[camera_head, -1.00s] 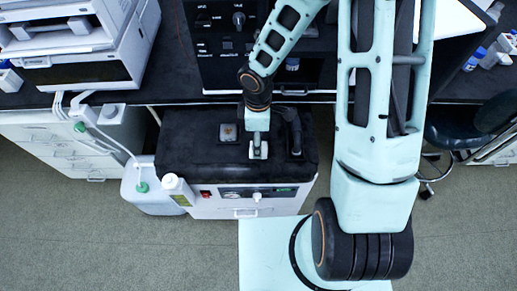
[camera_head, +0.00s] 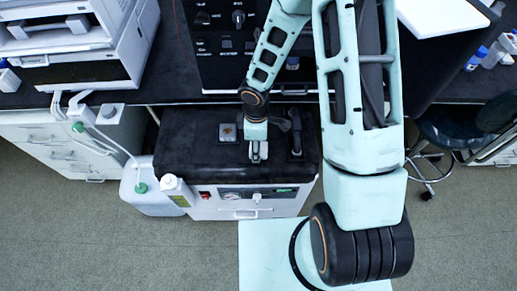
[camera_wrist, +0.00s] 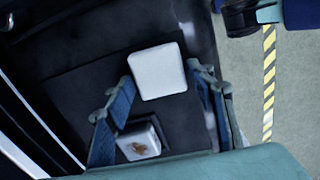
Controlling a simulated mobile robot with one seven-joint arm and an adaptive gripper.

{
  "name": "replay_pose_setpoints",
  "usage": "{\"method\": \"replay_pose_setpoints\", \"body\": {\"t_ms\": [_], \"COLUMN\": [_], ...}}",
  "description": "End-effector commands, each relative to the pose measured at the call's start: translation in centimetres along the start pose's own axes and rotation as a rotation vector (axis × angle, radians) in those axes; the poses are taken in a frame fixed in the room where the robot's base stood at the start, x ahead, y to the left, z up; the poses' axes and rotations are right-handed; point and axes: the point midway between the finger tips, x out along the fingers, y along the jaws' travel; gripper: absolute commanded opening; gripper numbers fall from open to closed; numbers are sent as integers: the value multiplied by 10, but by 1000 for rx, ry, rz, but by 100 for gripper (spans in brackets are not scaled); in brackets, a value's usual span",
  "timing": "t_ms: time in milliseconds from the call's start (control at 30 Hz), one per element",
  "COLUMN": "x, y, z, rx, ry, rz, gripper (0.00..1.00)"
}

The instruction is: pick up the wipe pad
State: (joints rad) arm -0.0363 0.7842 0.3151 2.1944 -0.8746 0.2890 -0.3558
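A plain white square pad (camera_wrist: 157,70), which looks like the wipe pad, lies on a dark surface in the wrist view. My gripper (camera_wrist: 160,78) is open, with its blue-padded fingers apart on either side of the pad; I see no clear contact. In the head view my gripper (camera_head: 257,153) points down at the black top of the cart (camera_head: 180,150), near its front middle, and mostly hides the pad. A small dark square holder with a brown-stained pale face (camera_wrist: 138,146) sits beside the left finger; it also shows left of my gripper in the head view (camera_head: 228,132).
A dark upright handle-like part (camera_head: 295,133) stands just right of my gripper. A white bottle (camera_head: 175,187) is at the cart's front left corner. A dark instrument panel (camera_head: 235,45) rises behind the cart. Open floor (camera_head: 100,240) lies in front.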

Motion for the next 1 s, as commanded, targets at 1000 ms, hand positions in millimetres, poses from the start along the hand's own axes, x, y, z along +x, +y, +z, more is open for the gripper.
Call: {"method": "replay_pose_setpoints", "body": {"t_ms": [1000], "x": [-72], "y": [-20], "z": [-26], "rx": [-3], "ry": [1], "rz": [5], "gripper": [30]}}
